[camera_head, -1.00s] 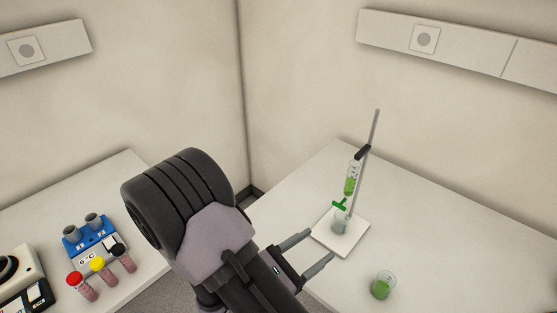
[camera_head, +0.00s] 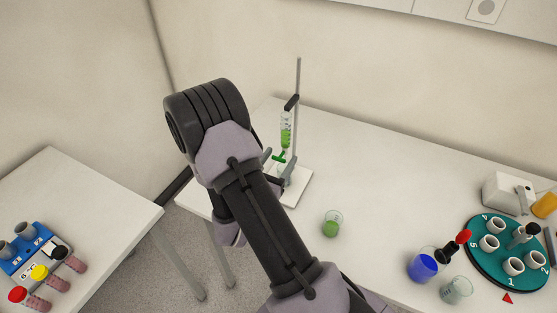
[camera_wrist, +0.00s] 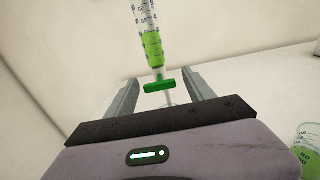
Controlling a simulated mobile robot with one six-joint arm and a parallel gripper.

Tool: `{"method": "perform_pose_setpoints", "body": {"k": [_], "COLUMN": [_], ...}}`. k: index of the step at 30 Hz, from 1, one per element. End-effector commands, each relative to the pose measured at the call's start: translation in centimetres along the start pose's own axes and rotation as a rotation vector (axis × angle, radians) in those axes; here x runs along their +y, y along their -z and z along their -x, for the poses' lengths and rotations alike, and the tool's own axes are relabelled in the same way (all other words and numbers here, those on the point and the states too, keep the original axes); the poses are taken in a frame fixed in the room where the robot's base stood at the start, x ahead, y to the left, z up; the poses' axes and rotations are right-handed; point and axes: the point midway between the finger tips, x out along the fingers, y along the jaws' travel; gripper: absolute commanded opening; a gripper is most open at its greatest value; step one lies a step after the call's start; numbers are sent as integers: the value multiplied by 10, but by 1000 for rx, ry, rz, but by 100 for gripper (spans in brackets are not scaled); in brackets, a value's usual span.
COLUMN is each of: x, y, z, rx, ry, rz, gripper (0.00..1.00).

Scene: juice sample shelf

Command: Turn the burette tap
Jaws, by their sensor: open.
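The burette (camera_head: 286,130) is a clear graduated tube with green liquid, held upright by a dark clamp (camera_head: 291,102) on a metal rod (camera_head: 298,75). Its green tap (camera_head: 279,157) sits at the lower end. In the wrist view, the burette (camera_wrist: 150,42) comes down from the top and the tap's green bar (camera_wrist: 159,86) lies crosswise between my fingers. My gripper (camera_wrist: 164,80) is open, one finger on each side of the tap, with gaps showing. In the head view my arm partly hides the gripper and the stand's white base (camera_head: 303,190).
A beaker of green liquid (camera_head: 332,224) stands right of my arm. Further right are a blue-filled beaker (camera_head: 422,266), a clear beaker (camera_head: 457,290) and a teal round rack (camera_head: 484,268). A separate left table holds a blue tube rack (camera_head: 32,250) and capped tubes.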

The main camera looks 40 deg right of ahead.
Motion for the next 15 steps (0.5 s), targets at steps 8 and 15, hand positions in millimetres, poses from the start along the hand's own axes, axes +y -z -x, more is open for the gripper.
{"method": "perform_pose_setpoints", "body": {"k": [8, 15], "x": [0, 0], "y": [0, 0], "z": [0, 0], "rx": [0, 1], "ry": [0, 0], "rz": [0, 0], "gripper": [52, 5]}}
